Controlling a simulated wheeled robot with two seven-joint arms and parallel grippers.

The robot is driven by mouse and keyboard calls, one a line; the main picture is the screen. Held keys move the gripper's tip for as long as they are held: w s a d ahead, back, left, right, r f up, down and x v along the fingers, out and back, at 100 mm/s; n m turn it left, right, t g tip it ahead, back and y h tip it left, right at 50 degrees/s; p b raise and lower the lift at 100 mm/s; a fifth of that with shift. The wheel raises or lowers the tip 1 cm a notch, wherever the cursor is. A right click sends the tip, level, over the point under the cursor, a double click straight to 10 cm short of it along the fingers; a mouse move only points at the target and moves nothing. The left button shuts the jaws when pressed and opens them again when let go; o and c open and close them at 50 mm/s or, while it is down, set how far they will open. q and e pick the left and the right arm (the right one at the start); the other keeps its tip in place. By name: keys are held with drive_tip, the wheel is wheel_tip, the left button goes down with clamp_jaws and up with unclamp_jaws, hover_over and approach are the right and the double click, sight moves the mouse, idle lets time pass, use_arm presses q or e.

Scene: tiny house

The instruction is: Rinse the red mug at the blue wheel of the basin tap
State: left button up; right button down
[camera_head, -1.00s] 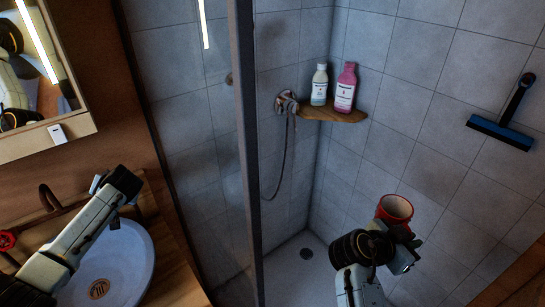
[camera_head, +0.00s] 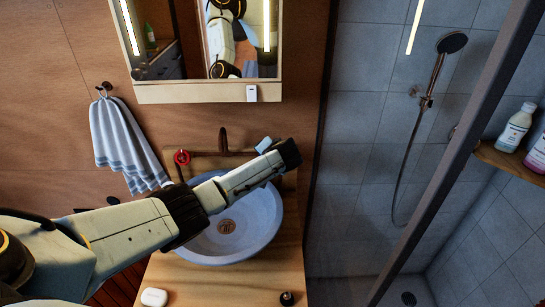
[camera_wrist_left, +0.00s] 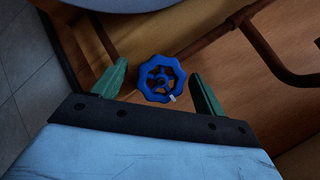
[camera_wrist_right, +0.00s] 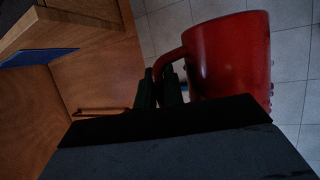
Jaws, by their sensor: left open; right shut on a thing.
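The blue wheel (camera_wrist_left: 160,79) of the tap sits between the spread green fingers of my left gripper (camera_wrist_left: 158,70), with gaps on both sides. In the head view my left arm reaches across the basin (camera_head: 255,240) to the right end of the tap pipe; the blue wheel is not discernible there. The tap spout (camera_head: 222,139) and the red wheel (camera_head: 182,157) stand at the back of the basin. The red mug (camera_wrist_right: 232,58) is in the right wrist view, its handle between the shut fingers of my right gripper (camera_wrist_right: 166,78). The head view does not show the mug.
A mirror cabinet (camera_head: 208,92) hangs above the basin. A towel (camera_head: 125,145) hangs at left. A white soap (camera_head: 154,297) and a small dark item (camera_head: 287,298) are on the counter. The shower glass frame (camera_head: 450,150) stands at right.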

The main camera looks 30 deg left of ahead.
use_arm(q)
drive_tip(key=v, duration=1.2)
drive_tip(key=shift+p, duration=0.4)
